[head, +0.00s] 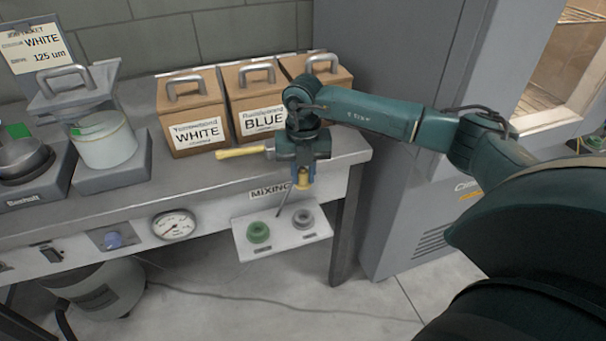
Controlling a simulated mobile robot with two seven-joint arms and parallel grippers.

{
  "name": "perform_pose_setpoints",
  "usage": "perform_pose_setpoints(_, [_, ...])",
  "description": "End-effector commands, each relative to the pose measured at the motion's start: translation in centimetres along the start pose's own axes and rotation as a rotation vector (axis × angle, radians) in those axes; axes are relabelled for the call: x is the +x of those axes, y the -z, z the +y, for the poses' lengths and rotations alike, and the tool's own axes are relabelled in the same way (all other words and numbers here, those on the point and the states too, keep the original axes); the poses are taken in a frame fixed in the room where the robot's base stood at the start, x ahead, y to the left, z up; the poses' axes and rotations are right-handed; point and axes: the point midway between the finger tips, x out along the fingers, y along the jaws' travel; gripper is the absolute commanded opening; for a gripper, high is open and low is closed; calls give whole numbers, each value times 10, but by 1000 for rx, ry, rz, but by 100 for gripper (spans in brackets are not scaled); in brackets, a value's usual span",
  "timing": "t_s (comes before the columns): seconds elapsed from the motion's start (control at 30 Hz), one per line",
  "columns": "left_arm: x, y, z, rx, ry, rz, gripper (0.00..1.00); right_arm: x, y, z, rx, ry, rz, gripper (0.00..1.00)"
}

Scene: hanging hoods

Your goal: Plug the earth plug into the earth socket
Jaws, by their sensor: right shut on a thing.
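My right gripper (303,180) points down in front of the bench edge. Its blue fingers are shut on a small yellow piece, which looks like the earth plug (303,184); the fingers hide part of it. A thin grey cord or rod (284,203) slants down to the left from beside it. Below is a pale socket panel (281,245) with a green ring socket (258,232) at left and a grey ring socket (303,218) at right. The plug is above the panel, nearest the grey socket and apart from it. The socket labels are too small to read. My left gripper is not in view.
A yellow handle (240,152) lies left of the gripper. Boxes labelled WHITE (195,145) and BLUE (262,138) stand behind, with a third box (330,75). A gauge (175,225) is on the bench front. A grey cabinet (400,200) stands right.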

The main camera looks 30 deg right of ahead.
Motion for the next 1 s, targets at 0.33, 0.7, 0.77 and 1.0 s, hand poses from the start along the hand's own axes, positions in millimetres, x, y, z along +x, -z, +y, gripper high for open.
perform_pose_setpoints(0.33, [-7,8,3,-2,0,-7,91,-16,0,0,0,0,-1,0])
perform_pose_setpoints(0.7, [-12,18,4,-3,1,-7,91,-31,0,0,0,0,-1,0])
perform_pose_setpoints(0.77, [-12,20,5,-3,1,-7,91,-33,0,0,0,0,0,0])
perform_pose_setpoints(1.0, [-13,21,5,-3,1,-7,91,-35,0,0,0,0,0,0])
